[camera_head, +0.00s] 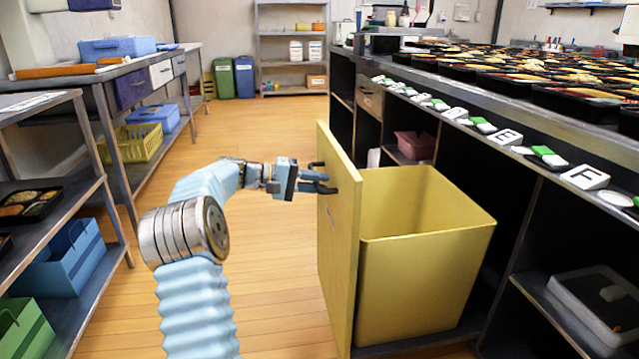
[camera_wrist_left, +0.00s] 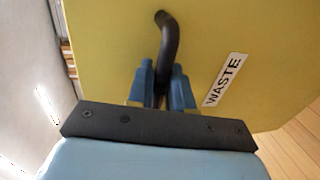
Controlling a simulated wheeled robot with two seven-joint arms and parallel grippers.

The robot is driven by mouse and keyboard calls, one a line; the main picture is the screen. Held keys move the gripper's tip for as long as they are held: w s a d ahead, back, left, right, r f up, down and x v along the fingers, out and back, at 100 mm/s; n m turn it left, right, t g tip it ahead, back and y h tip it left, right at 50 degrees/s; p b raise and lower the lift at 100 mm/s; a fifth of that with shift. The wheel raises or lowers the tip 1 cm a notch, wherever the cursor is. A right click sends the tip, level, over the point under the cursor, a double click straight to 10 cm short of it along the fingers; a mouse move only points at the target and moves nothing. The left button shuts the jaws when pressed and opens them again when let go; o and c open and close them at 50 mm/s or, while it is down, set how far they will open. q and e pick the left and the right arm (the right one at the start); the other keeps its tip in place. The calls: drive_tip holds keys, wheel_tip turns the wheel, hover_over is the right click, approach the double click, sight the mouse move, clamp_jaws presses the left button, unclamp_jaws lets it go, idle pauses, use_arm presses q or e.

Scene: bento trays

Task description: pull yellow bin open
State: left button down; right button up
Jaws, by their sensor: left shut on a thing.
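The yellow bin (camera_head: 425,265) stands pulled out from under the counter on the right, behind its flat yellow front panel (camera_head: 338,240). Its open top shows, and the inside that I can see looks empty. My left gripper (camera_head: 318,180) is at the upper part of the panel's outer face, at the dark handle. In the left wrist view, the blue fingers of my left gripper (camera_wrist_left: 162,88) are closed around the black curved handle (camera_wrist_left: 168,35). A white "WASTE" label (camera_wrist_left: 225,80) is on the panel beside it. My right gripper is not in view.
The counter (camera_head: 480,110) on the right carries many bento trays and lettered tags. A shelf rack (camera_head: 85,190) with blue and green bins lines the left. The wooden floor (camera_head: 270,120) between them is clear. Green and blue bins (camera_head: 233,78) stand at the back.

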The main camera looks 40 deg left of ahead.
use_arm(q)
drive_tip(key=c, duration=1.2)
unclamp_jaws()
drive_tip(key=p+v, duration=0.2)
drive_tip(key=v, duration=1.1)
drive_tip(key=shift+s+a, duration=0.25)
drive_tip(key=shift+s, duration=0.05)
